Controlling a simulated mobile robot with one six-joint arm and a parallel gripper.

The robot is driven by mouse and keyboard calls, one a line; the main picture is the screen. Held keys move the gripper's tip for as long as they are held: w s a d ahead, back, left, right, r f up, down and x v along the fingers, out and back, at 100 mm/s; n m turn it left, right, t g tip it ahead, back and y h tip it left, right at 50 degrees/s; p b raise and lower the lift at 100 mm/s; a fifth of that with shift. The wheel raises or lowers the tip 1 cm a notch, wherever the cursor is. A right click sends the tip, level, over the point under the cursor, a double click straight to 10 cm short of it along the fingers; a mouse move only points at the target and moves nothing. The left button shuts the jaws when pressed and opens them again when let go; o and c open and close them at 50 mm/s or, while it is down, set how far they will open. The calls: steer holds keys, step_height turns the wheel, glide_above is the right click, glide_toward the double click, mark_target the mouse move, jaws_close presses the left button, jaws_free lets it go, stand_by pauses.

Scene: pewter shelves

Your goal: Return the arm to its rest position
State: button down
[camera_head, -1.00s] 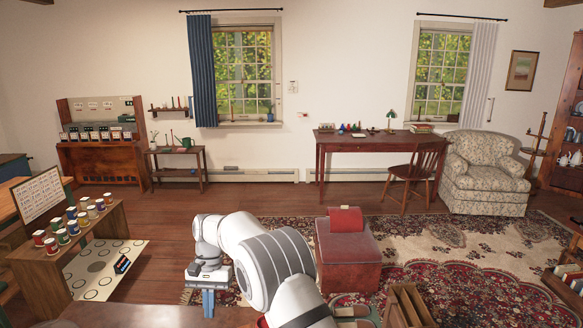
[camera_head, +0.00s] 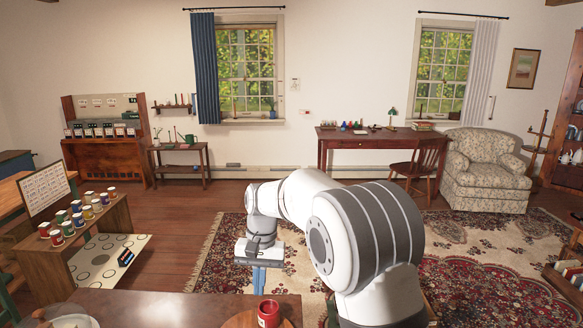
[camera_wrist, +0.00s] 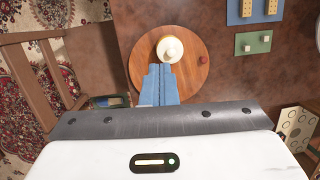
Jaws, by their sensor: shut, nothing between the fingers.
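My gripper (camera_head: 258,284) hangs from my white and grey arm, pointing down, in the head view. Its blue fingers are together and hold nothing. In the wrist view my gripper (camera_wrist: 160,70) shows as two blue fingers side by side, overlapping the lower edge of a round wooden board from this angle. My arm is bent, with its large elbow part to the right of the gripper, hiding part of the rug and floor behind it.
A brown table (camera_head: 190,300) lies in front, bearing a red can (camera_head: 268,314). A shelf unit with several cans (camera_head: 40,255) stands left. A desk (camera_head: 350,142) and armchair (camera_head: 485,175) stand far back.

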steer(key=s+d+r+t+b, duration=0.2)
steer(key=s+d+t+b, duration=0.15)
steer(key=s+d, duration=0.95)
steer(key=s+d+f+b, duration=0.1)
steer(key=s+d+f, duration=0.1)
steer(key=s+d, duration=0.3)
steer(key=s+d+f+t+b, duration=0.1)
steer(key=s+d+f, duration=0.2)
steer(key=s, duration=0.3)
steer(key=shift+d+f+h+b, duration=0.3)
steer(key=shift+d+h+b, duration=0.1)
steer(key=shift+d, duration=0.45)
